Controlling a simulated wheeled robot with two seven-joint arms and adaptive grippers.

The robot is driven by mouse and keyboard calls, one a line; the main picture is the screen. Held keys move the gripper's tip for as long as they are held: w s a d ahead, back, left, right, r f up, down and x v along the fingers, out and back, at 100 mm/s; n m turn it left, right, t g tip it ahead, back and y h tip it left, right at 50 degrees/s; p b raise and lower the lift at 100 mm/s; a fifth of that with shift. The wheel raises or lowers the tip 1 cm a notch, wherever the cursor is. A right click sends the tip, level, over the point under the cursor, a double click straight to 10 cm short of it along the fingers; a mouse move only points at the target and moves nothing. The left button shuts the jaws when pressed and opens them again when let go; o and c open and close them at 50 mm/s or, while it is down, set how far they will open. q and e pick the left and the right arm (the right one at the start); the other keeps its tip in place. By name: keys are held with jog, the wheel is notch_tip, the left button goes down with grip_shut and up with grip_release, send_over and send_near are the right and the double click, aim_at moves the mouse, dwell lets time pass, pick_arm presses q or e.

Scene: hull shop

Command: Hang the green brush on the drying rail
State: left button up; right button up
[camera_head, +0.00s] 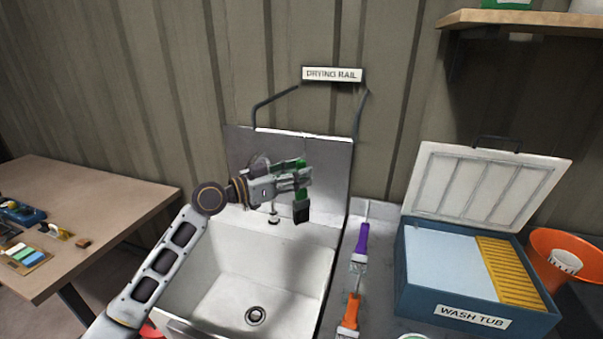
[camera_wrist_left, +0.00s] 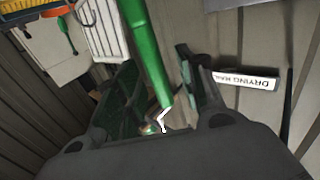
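The green brush (camera_head: 301,200) is held upright above the sink, its dark bristles pointing down. My left gripper (camera_head: 292,180) appears shut on it. In the left wrist view the brush's green handle (camera_wrist_left: 149,55) lies between the fingers, with a small white hook shape near its lower end. The drying rail (camera_head: 275,98) is a dark bar frame at the wall behind the sink, above and behind the gripper. Its sign (camera_head: 332,74) reads DRYING RAIL and also shows in the left wrist view (camera_wrist_left: 245,80). The brush is apart from the rail. My right gripper is not visible.
The sink (camera_head: 230,275) is below the gripper. A purple brush (camera_head: 361,240) and an orange brush (camera_head: 350,314) lie on the counter. The blue wash tub (camera_head: 415,295), lid raised, stands to their right. An orange bucket (camera_head: 583,248) and a wooden table (camera_head: 110,190) flank the scene.

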pick_arm(q)
jog(key=v, duration=1)
jog(key=shift+a, duration=0.2)
jog(key=shift+s, duration=0.15)
